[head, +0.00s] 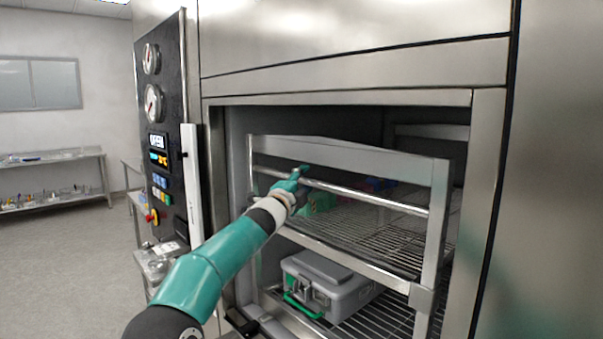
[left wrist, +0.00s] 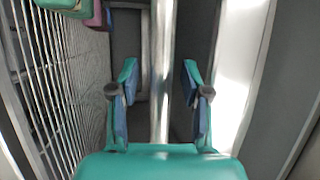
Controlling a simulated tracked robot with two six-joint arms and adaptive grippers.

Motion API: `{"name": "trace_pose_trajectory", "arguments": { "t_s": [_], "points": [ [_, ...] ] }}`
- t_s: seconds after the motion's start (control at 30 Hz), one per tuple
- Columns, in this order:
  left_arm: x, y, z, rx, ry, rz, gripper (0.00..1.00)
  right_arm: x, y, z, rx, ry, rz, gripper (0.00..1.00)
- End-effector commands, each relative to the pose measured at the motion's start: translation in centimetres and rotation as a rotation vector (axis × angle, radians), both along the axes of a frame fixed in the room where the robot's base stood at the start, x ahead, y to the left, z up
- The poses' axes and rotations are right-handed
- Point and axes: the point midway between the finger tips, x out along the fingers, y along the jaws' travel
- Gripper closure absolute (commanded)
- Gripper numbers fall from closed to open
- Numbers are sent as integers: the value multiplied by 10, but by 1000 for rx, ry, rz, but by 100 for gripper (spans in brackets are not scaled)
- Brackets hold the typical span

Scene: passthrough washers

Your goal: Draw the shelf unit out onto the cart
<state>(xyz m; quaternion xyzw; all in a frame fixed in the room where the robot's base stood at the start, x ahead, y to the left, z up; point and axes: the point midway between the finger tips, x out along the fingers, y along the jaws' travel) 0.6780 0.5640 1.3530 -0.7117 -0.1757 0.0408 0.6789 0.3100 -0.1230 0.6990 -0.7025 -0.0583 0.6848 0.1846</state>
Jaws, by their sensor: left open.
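The shelf unit (head: 345,157), a metal frame with wire shelves, stands inside the open steel washer chamber. A round horizontal bar (head: 375,199) crosses its front below the top plate. My left gripper (head: 299,172) is at the left part of this bar. In the left wrist view the open fingers of my left gripper (left wrist: 160,78) stand on either side of the bar (left wrist: 161,45), with gaps visible between them and it. I cannot make out the cart in either view. My right gripper is not in view.
A grey case (head: 330,285) with a green handle sits on the lower shelf; green, blue and red items sit on the upper one. The chamber's frame (head: 487,180) closes in on the right. A control panel (head: 163,130) stands left, with open floor beyond.

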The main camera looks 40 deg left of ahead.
Motion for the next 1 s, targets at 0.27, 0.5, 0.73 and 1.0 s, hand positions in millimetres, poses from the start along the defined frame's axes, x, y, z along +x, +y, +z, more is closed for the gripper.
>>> {"name": "trace_pose_trajectory", "arguments": {
  "t_s": [0.27,0.5,0.73,1.0],
  "points": [
    [2,1,-1,0,1,0,52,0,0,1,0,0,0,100],
    [2,1,-1,0,1,0,84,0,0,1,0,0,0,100],
    [2,1,-2,-1,3,0,100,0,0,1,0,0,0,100],
    [2,6,-2,-1,4,2,100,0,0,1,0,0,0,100]
  ]
}}
